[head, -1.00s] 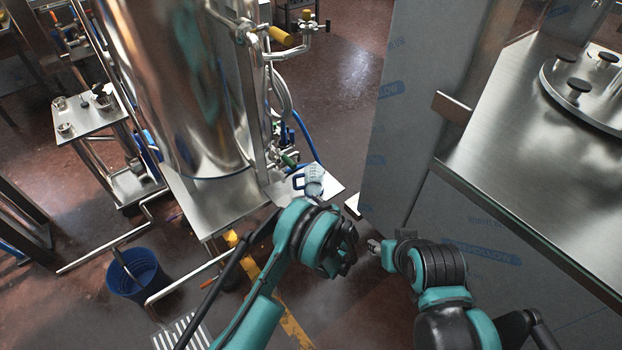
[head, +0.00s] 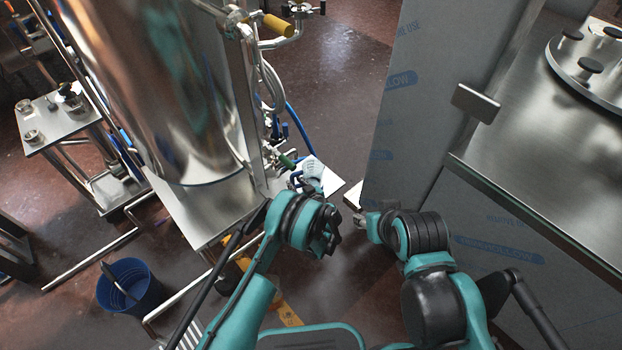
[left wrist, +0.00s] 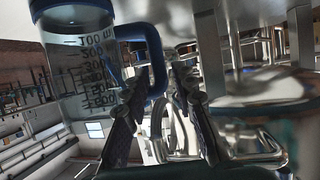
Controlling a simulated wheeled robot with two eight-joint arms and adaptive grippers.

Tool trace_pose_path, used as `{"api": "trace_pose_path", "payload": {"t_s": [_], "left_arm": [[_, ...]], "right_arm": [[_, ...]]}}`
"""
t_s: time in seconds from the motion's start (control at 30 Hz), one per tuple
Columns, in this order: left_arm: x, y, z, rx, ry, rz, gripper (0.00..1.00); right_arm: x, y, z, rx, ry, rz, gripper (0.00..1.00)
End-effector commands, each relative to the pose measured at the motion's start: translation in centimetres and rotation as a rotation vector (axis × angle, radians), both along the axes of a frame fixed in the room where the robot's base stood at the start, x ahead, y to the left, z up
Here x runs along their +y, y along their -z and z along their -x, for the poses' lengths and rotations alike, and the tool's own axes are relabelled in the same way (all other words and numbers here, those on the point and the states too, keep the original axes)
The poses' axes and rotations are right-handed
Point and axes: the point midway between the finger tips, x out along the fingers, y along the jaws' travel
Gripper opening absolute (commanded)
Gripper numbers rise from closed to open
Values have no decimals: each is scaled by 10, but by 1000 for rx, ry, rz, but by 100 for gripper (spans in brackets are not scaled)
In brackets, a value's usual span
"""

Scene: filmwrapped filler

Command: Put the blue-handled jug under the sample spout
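The clear jug (head: 313,168) with the blue handle stands on a small steel shelf (head: 332,188) beside the big tank. In the left wrist view the jug (left wrist: 80,75) fills the upper left, with its blue handle (left wrist: 157,60) to its right. My left gripper (left wrist: 160,80) is open, a finger on each side of the handle's outer bar; contact does not show. In the head view its arm partly covers the jug.
The steel tank (head: 160,90) with pipes and a blue hose (head: 300,125) stands at left. A film-wrapped panel (head: 400,110) and a steel table (head: 545,150) bound the right. A blue bucket (head: 130,287) is on the floor. Floor behind the shelf is clear.

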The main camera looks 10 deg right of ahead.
Motion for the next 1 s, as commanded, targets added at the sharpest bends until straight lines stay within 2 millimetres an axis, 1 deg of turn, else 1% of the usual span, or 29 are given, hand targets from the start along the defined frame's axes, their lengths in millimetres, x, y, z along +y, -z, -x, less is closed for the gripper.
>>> {"api": "trace_pose_path", "payload": {"t_s": [0.03, 0.07, 0.2, 0.43, 0.47, 0.5, 0.53, 0.57, 1.0], "left_arm": [[3, 9, -7, 0, -2, -1, 26], [5, 12, -11, 0, -3, -1, 26], [12, 18, -27, 0, -2, -1, 26], [13, 17, -30, 0, -1, 0, 26], [13, 17, -30, 1, -1, -1, 21], [13, 17, -30, 0, -1, 0, 11], [13, 17, -30, 0, -1, 0, 3], [13, 17, -30, 0, -1, 0, 0], [14, 14, -31, 0, -1, 0, 0]], "right_arm": [[0, 9, 0, 0, 0, 0, 42], [0, 12, 0, 0, 0, 0, 42], [0, 19, 0, 0, 0, 0, 42], [0, 18, 0, 0, 0, 0, 42], [0, 18, 0, 0, 0, 0, 42], [0, 18, 0, 0, 0, 0, 42], [0, 18, 0, 0, 0, 0, 42], [0, 18, 0, 0, 0, 0, 42], [0, 17, 0, 0, 0, 0, 42]]}}
